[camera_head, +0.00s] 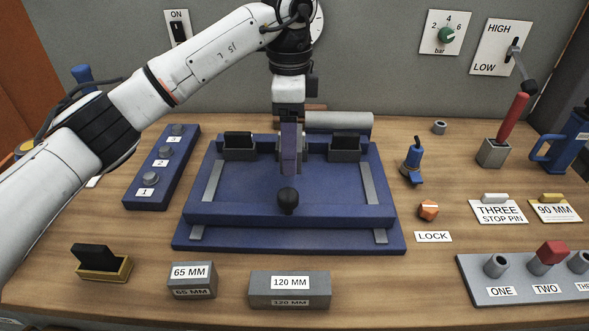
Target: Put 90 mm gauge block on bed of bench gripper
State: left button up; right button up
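The bench gripper is a blue vise-like fixture whose blue bed (240,205) lies mid-table. Two dark jaws (239,148) and (344,148) stand on its rear part, with a black ball knob (288,200) at the front middle. My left gripper (291,160) points straight down over the middle of the bed, between the jaws. I see no clear 90 mm gauge block; a card (555,211) at right reads 90 MM. My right gripper is out of view.
Blocks marked 65 MM (192,280) and 120 MM (289,289) lie at the front. A blue numbered rack (135,194) is at left. An orange knob (428,210), a red-handled lever (513,120) and a grey pin rack (475,287) are at right.

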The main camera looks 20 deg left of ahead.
pick_arm(q)
jog(key=f, duration=0.2)
jog(key=shift+s+f, duration=0.2)
jog(key=shift+f, duration=0.15)
jog(key=shift+w+f, duration=0.1)
jog(key=shift+f, duration=2.1)
jog(key=shift+f, duration=0.15)
jog(key=o, duration=1.2)
jog(key=shift+o, duration=0.2)
notch_tip(320, 180, up, 12)
jog(key=shift+r, duration=0.15)
